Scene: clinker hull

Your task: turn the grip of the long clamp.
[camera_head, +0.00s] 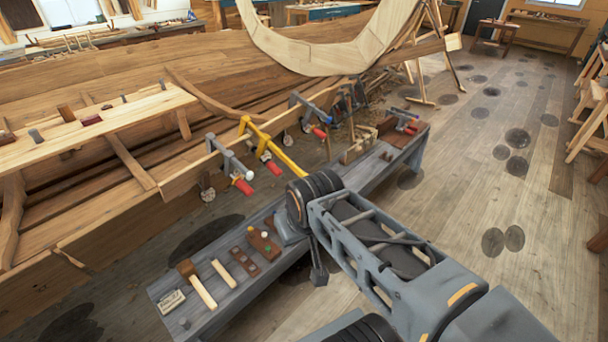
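The long clamp (284,160) is yellow, with a long bar that slants down to the right from the edge of the wooden hull. Its red grip (273,168) hangs below the upper end of the bar. My arm reaches in from the lower right, and its dark joint stands close to the bar's lower end in the picture. A small dark part below that joint seems to be my gripper (319,274). It hangs by the bench's edge, apart from the red grip. Its fingers are too small and dark to read.
Shorter grey-blue clamps with red grips sit left (232,164) and right (310,112) of the long clamp. A low grey bench (222,318) below holds a mallet (197,284), wooden blocks and other tools. Open plank floor (470,210) lies to the right.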

